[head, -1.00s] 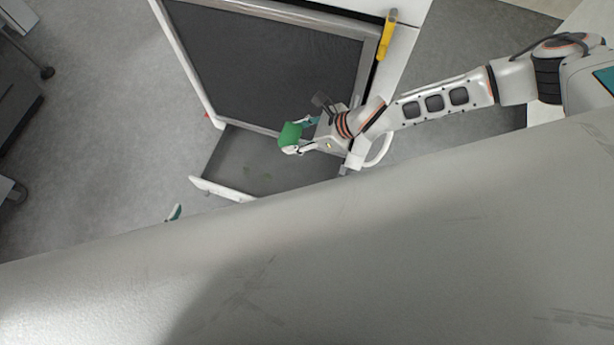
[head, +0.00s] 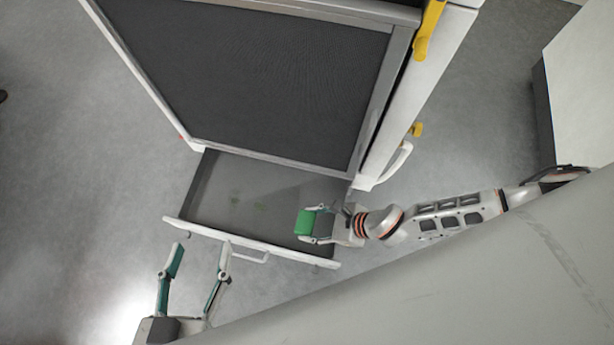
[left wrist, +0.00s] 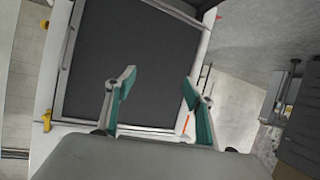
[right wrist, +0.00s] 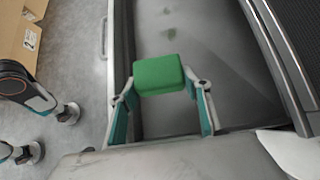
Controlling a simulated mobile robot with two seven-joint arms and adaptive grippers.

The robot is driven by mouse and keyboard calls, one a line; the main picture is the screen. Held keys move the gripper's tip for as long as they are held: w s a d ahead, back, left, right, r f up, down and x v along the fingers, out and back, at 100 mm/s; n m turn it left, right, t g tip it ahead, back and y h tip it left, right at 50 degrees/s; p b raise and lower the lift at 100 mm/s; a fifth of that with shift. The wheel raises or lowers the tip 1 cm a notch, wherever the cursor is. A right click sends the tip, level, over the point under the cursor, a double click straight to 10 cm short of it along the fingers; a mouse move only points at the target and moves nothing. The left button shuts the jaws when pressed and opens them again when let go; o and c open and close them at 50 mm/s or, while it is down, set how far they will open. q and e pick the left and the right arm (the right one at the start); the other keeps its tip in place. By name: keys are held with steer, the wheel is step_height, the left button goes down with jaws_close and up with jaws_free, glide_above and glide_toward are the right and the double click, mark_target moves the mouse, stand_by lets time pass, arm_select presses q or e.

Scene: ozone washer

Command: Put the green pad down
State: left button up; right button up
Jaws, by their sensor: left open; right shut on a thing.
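The green pad (head: 305,222) is a small block held between the fingers of my right gripper (head: 318,226). It also shows in the right wrist view (right wrist: 158,76), where the fingertips touch its two sides. The pad is over the right part of an open grey drawer (head: 225,190); whether it touches the drawer floor I cannot tell. My left gripper (head: 198,262) is open and empty, in front of the drawer's front panel. Its spread fingers also show in the left wrist view (left wrist: 155,90).
The drawer sits under a white cabinet with a dark top panel (head: 260,80). The drawer handle (head: 248,257) is close to my left gripper. Greenish marks (head: 248,203) are on the drawer floor. A yellow handle (head: 428,30) is at the cabinet's upper right. A cardboard box (right wrist: 18,35) shows in the right wrist view.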

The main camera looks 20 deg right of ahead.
mark_target(312, 228)
steer(key=f, duration=0.1)
steer(key=f+b, duration=0.1)
steer(key=f, duration=0.2)
steer(key=shift+s, duration=0.35)
steer(key=shift+w+f+b, duration=0.25)
steer(key=shift+b, duration=0.1)
steer(key=f+b, duration=0.1)
steer(key=f, duration=0.1)
steer(key=f+b, duration=0.1)
steer(key=shift+s+f, duration=0.2)
steer(key=shift+f, duration=0.2)
steer(key=shift+w+f, duration=0.1)
steer(key=shift+w, duration=0.05)
arm_select(q)
steer(key=s+d+f+n+h, duration=0.1)
steer(key=s+d+n, duration=0.1)
steer(key=d+n, duration=0.3)
steer(key=shift+d+f+n+t, duration=0.25)
steer(key=shift+d+n+t, duration=0.05)
steer(key=shift+d+n, duration=0.15)
arm_select(e)
steer(key=shift+w+r, duration=0.2)
steer(key=shift+w, duration=0.05)
arm_select(q)
steer(key=shift+s, duration=0.1)
arm_select(e)
steer(key=shift+f, duration=0.1)
